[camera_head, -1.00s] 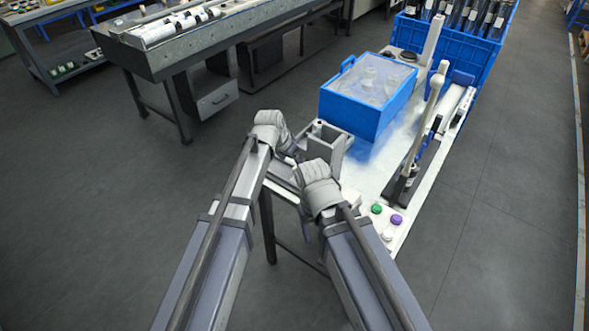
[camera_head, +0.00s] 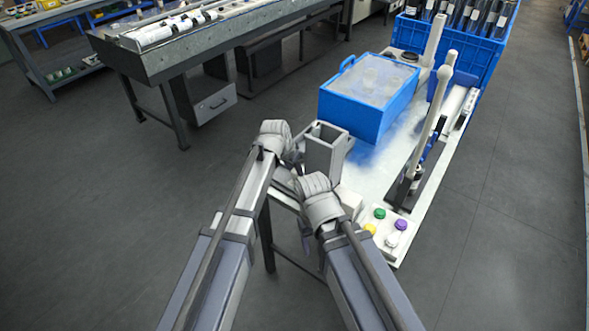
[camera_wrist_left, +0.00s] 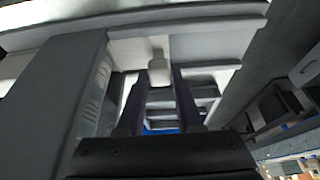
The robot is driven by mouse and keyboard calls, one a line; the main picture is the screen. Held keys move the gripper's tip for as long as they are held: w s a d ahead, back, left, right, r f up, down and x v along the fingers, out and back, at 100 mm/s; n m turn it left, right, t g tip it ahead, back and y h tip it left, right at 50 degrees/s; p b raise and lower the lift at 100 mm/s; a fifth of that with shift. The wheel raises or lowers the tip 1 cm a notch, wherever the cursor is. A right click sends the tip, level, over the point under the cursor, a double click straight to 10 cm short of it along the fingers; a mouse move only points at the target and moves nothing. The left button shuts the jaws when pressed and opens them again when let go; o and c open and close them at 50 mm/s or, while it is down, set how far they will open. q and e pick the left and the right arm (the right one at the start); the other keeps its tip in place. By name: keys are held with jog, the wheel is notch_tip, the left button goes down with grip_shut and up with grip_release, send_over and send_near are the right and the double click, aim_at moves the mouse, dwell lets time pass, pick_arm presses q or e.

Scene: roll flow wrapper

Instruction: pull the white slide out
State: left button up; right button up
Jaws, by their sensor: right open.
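A white knob (camera_wrist_left: 159,72), seemingly part of the white slide, shows in the left wrist view under a white plate, within a grey frame. The fingers of my left gripper (camera_wrist_left: 160,98) stand apart on either side of the knob's line; contact is not clear. In the head view my left gripper (camera_head: 291,157) is at the left side of the grey box-shaped holder (camera_head: 326,150) at the table's near end. My right gripper (camera_head: 300,174) is open, close below it and in front of the holder. Its fingers are mostly hidden by its wrist. The slide is hidden in the head view.
A blue lidded bin (camera_head: 368,98) stands behind the holder on the white table (camera_head: 372,180). Buttons in green (camera_head: 379,213), purple and yellow lie to the right of my right gripper. A tall lever (camera_head: 430,125) rises at the right.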

pick_arm(q)
grip_shut()
dwell(0.9)
